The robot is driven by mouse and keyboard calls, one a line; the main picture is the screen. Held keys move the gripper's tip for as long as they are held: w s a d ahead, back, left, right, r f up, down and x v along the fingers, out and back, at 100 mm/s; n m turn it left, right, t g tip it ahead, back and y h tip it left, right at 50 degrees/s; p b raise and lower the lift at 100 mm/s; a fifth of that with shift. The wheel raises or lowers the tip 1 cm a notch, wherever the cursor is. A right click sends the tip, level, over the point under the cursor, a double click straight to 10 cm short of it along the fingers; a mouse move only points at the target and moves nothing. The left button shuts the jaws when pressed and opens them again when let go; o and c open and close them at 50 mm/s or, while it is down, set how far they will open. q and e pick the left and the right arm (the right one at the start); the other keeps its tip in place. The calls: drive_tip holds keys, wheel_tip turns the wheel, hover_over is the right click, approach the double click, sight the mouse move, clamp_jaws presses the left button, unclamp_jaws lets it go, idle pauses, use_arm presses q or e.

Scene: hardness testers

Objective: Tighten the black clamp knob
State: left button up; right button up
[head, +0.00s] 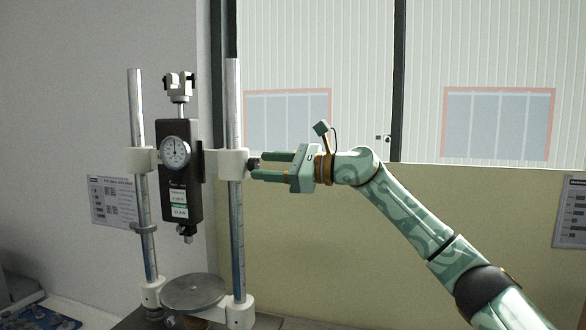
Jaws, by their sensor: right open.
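The black clamp knob (253,163) sticks out to the right of the white clamp block (232,163) on the right-hand steel post of the hardness tester stand. My right gripper (264,166) comes in from the right, level with the knob. Its two green fingers are open, one higher and one lower, with their tips at the knob. I cannot tell whether either finger touches it. The black tester (181,200) with a round dial (175,151) hangs upright between the two posts. My left gripper is not in view.
A round metal plate (194,292) sits low between the posts. The left post (139,200) has a small collar (144,229). A sheet (112,200) is on the wall behind. The space right of the stand is open around my right arm.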

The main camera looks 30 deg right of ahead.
drive_tip(key=b+v, duration=0.4)
drive_tip(key=v, duration=1.1)
drive_tip(key=shift+s+d+b, duration=0.25)
drive_tip(key=shift+d+b, duration=0.05)
drive_tip(key=shift+b, duration=0.1)
